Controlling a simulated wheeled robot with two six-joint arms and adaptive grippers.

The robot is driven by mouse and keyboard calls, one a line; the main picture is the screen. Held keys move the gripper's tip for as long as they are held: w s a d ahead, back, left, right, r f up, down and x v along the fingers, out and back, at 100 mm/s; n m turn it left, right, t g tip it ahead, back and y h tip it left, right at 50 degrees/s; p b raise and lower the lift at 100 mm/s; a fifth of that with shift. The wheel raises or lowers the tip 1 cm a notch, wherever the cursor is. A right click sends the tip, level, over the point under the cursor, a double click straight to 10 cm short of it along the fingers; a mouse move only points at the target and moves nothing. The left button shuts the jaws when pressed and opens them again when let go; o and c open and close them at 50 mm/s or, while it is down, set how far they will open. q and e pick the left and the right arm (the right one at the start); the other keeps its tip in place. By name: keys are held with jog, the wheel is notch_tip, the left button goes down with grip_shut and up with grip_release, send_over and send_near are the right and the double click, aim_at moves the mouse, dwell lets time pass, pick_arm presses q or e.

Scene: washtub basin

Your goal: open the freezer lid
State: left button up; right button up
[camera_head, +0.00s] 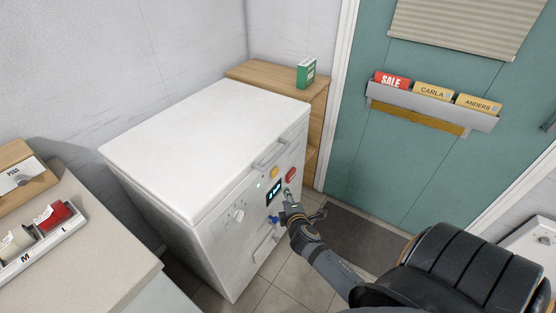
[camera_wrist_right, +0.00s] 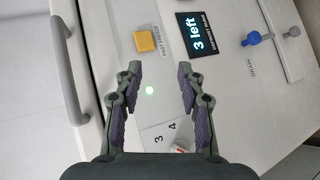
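The white chest freezer (camera_head: 243,215) stands against the wall with its white lid (camera_head: 205,130) lying shut on top. A grey bar handle (camera_head: 270,155) sits at the lid's front edge; it also shows at the left of the right wrist view (camera_wrist_right: 66,60). My right gripper (camera_head: 288,192) is in front of the freezer's control panel, below and to the right of the handle. In the right wrist view its fingers (camera_wrist_right: 160,72) are apart with nothing between them, facing the panel around a small green light (camera_wrist_right: 149,90). My left gripper is not in view.
The panel bears a yellow button (camera_wrist_right: 144,41), a display reading "3 left" (camera_wrist_right: 203,34), a blue knob (camera_wrist_right: 251,39) and a dial. A red part (camera_head: 291,174) is near the right corner. A wooden cabinet (camera_head: 268,73) stands behind, a counter (camera_head: 90,255) at left.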

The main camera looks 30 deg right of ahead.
aim_at(279, 156)
notch_tip(279, 156, up, 12)
jog(key=w+n+t+h, duration=0.1)
jog(key=n+t, duration=0.1)
jog(key=t, duration=0.1)
jog(key=x, duration=1)
jog(key=shift+w+d, duration=0.1)
jog(key=shift+w, duration=0.3)
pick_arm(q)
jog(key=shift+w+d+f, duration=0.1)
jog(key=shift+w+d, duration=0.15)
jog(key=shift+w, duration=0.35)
pick_arm(e)
jog(key=shift+c, duration=0.2)
grip_shut()
